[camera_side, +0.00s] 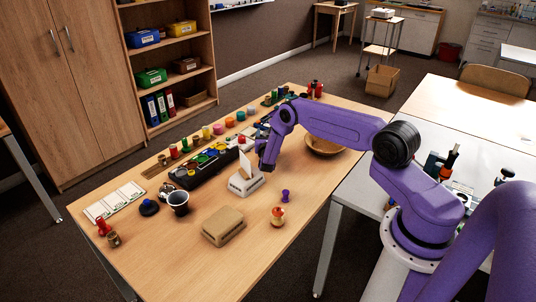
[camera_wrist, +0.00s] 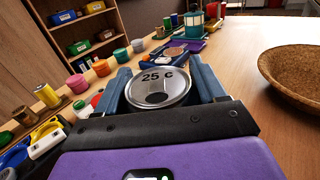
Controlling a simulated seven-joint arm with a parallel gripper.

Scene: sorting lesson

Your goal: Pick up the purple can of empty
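A can (camera_wrist: 158,88) with a silver lid marked "25 c" and a dark opening sits between the two blue fingers of my gripper (camera_wrist: 164,88) in the wrist view. The fingers flank it closely on both sides. Its side wall is mostly hidden, so I cannot tell its colour or whether the fingers press on it. In the side view my gripper (camera_side: 266,164) points down over the table beside a small white stand, and I cannot make out the can there.
A woven bowl (camera_wrist: 296,78) stands to the right in the wrist view. Coloured pots (camera_wrist: 77,84) line the left. In the side view a white stand (camera_side: 246,182), a small purple piece (camera_side: 285,195) and a tan box (camera_side: 223,226) stand nearby. The table's front right is bare.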

